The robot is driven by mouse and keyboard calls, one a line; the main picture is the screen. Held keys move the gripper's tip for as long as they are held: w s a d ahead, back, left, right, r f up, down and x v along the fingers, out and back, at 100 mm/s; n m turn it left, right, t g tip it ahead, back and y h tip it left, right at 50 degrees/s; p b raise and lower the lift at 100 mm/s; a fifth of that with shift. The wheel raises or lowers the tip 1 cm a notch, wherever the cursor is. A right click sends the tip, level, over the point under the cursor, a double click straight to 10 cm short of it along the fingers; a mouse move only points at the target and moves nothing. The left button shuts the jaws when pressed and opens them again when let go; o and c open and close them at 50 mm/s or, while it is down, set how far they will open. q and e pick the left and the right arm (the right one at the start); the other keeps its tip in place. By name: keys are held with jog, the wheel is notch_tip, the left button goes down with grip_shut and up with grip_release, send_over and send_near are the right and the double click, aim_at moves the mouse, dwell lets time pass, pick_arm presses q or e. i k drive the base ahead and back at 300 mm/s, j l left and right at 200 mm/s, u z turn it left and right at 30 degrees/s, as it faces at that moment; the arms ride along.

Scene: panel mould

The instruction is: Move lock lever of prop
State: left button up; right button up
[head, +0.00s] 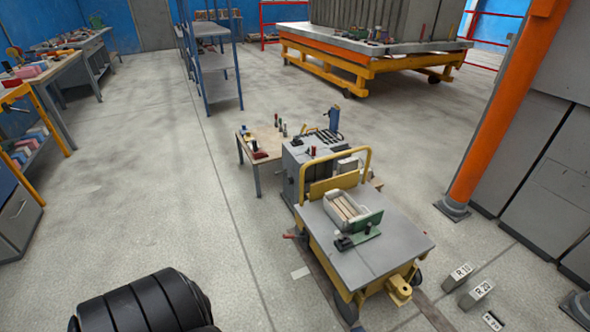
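An orange post (492,110) stands at the right, leaning slightly, on a grey foot plate at the floor; it may be the prop. I cannot make out a lock lever on it. Neither of my grippers is in view. A black ribbed rounded part at the bottom left looks like part of my own arm.
A grey-topped yellow cart (405,245) carries a tray and a green tool, with a grey machine (295,165) and small table (247,147) behind. A blue shelf (222,88) stands behind. The left-centre floor is clear.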

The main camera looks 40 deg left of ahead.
aim_at(337, 234)
jog(key=u, duration=0.95)
